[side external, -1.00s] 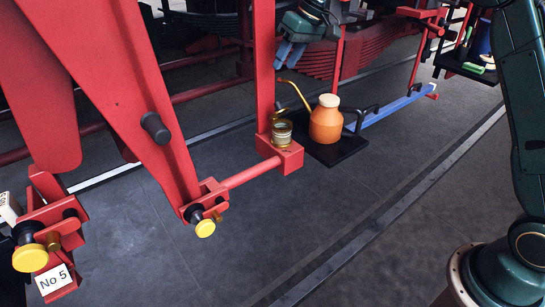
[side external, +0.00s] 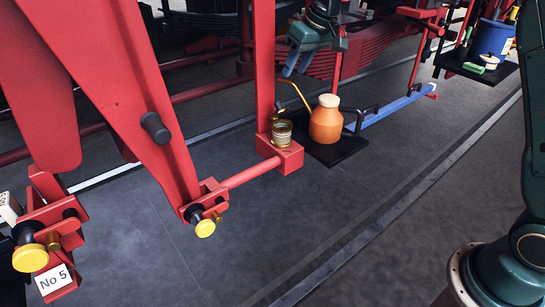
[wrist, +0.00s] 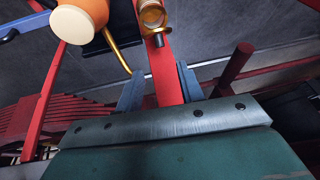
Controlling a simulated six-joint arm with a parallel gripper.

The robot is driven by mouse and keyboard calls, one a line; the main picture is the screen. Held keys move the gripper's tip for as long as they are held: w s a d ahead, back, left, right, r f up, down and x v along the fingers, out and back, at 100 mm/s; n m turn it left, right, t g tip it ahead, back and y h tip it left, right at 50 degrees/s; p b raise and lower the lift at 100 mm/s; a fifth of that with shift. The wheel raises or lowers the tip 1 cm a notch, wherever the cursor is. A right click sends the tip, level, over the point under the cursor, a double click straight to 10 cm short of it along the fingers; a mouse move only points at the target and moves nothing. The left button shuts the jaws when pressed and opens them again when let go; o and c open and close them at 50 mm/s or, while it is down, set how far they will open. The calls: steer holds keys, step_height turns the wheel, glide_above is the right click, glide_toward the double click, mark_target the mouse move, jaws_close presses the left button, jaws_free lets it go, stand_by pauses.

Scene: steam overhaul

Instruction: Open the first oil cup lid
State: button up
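A brass oil cup (side external: 282,133) stands on a red block at the end of a red rod. A round brass piece, perhaps its lid, shows tilted just above its rim; I cannot tell whether it is open. The cup also shows at the top of the wrist view (wrist: 152,14), with a short pin-like part below it. My gripper (side external: 296,70) is above and behind the cup, apart from it. In the wrist view my gripper (wrist: 160,70) has its two fingers apart with nothing held; a red upright post passes behind the gap.
An orange oil can (side external: 326,122) with a long brass spout stands on a black tray (side external: 350,148) right beside the cup. The red post (side external: 264,60) rises beside the cup. Yellow-capped fittings (side external: 205,228) sit lower left. A blue bucket (side external: 490,40) is at upper right.

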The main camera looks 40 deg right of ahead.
steer(key=x, duration=1.1)
steer(key=shift+w+a+f, duration=0.1)
steer(key=shift+w+f, duration=0.1)
steer(key=shift+f, duration=0.1)
steer(key=shift+c, duration=0.2)
jaws_close()
